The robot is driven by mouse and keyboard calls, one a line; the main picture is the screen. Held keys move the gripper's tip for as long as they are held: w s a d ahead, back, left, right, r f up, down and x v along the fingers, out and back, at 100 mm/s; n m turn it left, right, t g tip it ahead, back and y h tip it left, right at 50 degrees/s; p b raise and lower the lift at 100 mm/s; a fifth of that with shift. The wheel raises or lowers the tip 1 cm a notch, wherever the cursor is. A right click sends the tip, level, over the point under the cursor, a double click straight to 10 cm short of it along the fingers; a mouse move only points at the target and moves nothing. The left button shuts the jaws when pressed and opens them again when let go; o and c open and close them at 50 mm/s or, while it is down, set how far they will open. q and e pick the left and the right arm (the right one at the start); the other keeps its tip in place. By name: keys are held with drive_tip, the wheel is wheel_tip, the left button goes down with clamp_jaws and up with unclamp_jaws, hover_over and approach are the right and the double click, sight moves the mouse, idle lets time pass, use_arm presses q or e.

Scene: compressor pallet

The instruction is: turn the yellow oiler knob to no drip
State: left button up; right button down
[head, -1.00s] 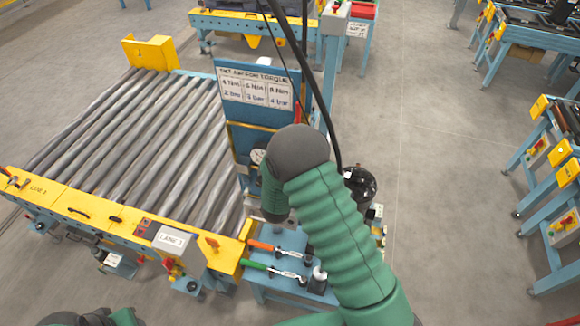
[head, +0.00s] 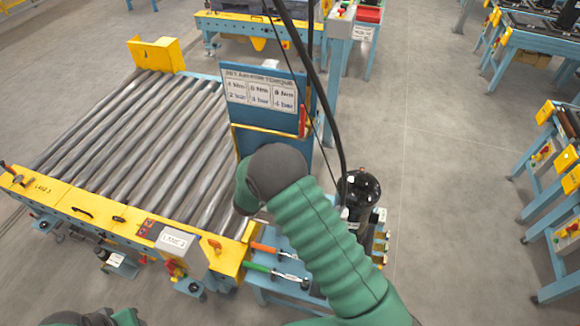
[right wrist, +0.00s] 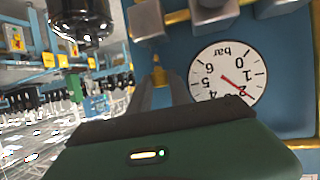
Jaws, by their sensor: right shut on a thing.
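In the right wrist view my right gripper (right wrist: 165,92) has its two grey fingers close together on a small yellow knob (right wrist: 159,74). The knob's tip shows between and beyond the fingertips; the rest is hidden by them. I cannot read a drip mark on it. In the head view my green right forearm reaches over the blue stand, and its dark wrist hides the gripper and the knob. Of my left arm only a dark and green part shows at the bottom left edge; its fingers are out of view.
A white pressure gauge (right wrist: 229,70) appears upside down beside the fingers, its red needle near 2. Grey blocks (right wrist: 146,20) on a yellow pipe are close above. A black cylinder (head: 358,190) stands right of my forearm. Orange and green-handled tools (head: 258,267) lie on the blue stand.

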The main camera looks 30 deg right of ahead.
drive_tip(key=c, duration=1.5)
unclamp_jaws()
drive_tip(key=shift+w, duration=0.1)
drive_tip(key=b+v, duration=0.4)
drive_tip(key=v, duration=1.2)
drive_tip(key=shift+s+a+b, duration=0.25)
drive_tip(key=shift+a+b, duration=0.05)
drive_tip(key=shift+a, duration=0.05)
drive_tip(key=shift+o, duration=0.3)
